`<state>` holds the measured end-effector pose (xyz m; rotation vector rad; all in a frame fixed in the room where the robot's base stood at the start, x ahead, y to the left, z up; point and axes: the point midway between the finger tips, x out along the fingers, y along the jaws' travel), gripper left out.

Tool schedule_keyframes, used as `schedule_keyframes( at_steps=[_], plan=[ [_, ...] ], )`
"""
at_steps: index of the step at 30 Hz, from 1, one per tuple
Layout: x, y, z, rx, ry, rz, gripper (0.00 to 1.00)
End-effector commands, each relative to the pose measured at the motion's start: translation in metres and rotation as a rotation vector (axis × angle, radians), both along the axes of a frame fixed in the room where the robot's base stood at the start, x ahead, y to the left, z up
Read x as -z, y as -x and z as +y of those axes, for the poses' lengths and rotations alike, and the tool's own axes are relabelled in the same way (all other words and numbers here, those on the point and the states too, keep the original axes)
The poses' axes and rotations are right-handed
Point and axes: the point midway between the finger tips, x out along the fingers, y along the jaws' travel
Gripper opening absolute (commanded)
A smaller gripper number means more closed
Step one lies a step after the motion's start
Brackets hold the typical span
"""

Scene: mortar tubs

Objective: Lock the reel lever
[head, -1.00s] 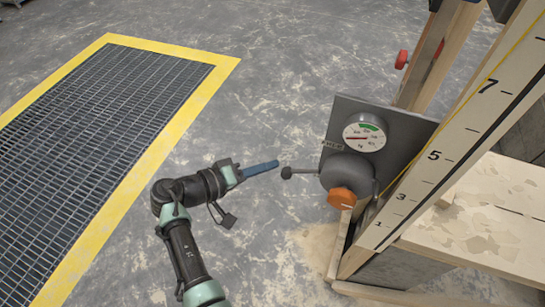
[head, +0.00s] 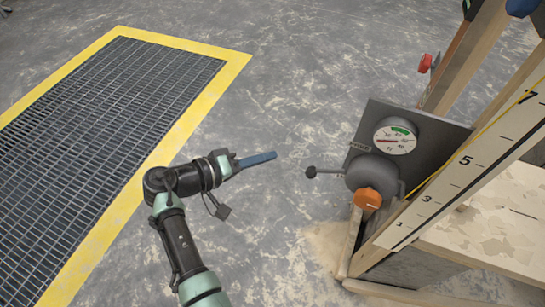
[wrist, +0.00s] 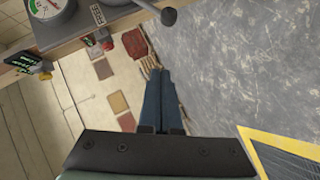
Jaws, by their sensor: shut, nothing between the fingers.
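The reel lever (head: 325,171) is a thin rod with a dark round knob (head: 311,172), sticking out to the left from the grey reel hub (head: 368,172). Its knob also shows at the top of the wrist view (wrist: 169,16). An orange dial (head: 367,198) sits below the hub. A round gauge (head: 395,135) with a green sector and a red needle is above it on a grey panel. My gripper (head: 274,156) has blue fingers, shut and empty, to the left of the knob with a gap between. The shut fingers also show in the wrist view (wrist: 161,85).
A numbered scale board (head: 462,165) on a wooden frame stands right of the panel, with a pale worktop (head: 495,225) behind it. A red knob (head: 425,63) is higher up. A yellow-edged floor grate (head: 100,115) lies left. Bare concrete floor is clear between.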

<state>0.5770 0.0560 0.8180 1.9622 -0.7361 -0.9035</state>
Motion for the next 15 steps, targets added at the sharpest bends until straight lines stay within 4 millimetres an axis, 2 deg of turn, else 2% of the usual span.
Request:
schedule_keyframes(
  at_steps=[1, 6, 9, 15],
  plan=[
    [-0.003, 0.007, 0.011, -0.002, 0.000, -0.001, 0.00],
    [-0.010, 0.026, 0.038, 0.000, -0.001, 0.000, 0.00],
    [-0.013, 0.034, 0.050, 0.000, -0.001, -0.001, 0.00],
    [-0.016, 0.042, 0.060, 0.003, -0.001, 0.001, 0.00]
  ],
)
